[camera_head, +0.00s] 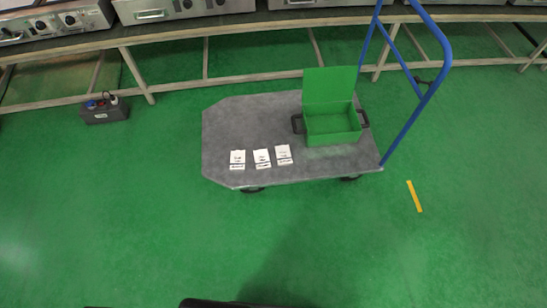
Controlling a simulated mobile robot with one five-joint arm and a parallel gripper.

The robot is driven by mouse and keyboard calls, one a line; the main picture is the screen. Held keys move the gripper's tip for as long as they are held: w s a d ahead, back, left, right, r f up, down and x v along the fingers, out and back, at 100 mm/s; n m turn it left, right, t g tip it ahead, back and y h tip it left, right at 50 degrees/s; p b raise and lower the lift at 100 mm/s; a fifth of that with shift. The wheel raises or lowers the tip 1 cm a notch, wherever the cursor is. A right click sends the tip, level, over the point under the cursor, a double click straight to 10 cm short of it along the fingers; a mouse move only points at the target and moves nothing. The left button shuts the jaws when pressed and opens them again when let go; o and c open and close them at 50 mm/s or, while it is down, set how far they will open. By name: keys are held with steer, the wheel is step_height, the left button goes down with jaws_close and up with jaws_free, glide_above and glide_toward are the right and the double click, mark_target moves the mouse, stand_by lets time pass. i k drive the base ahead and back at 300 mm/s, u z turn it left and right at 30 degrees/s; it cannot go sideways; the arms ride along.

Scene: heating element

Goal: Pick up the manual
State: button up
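Three small white cards or booklets with dark print lie in a row near the front edge of a grey platform cart (222,125). They are the left one (238,157), the middle one (262,156) and the right one (284,152). A small printed strip lies just in front of each. The print is too small to read, so I cannot tell which, if any, is the manual. My gripper is not clearly in view; only a dark shape, apparently part of me, shows at the bottom edge.
An open, empty-looking green box (331,124) stands on the cart's right part. The cart's blue handle (405,130) rises at the right. A dark toolbox (104,110) sits on the floor at left. A workbench (230,25) with equipment runs behind. The green floor in front is clear.

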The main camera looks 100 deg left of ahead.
mark_target(262, 156)
steer(key=z, duration=0.1)
steer(key=k, duration=2.65)
steer(key=u, duration=1.9)
steer(key=i, duration=1)
steer(key=u, duration=0.1)
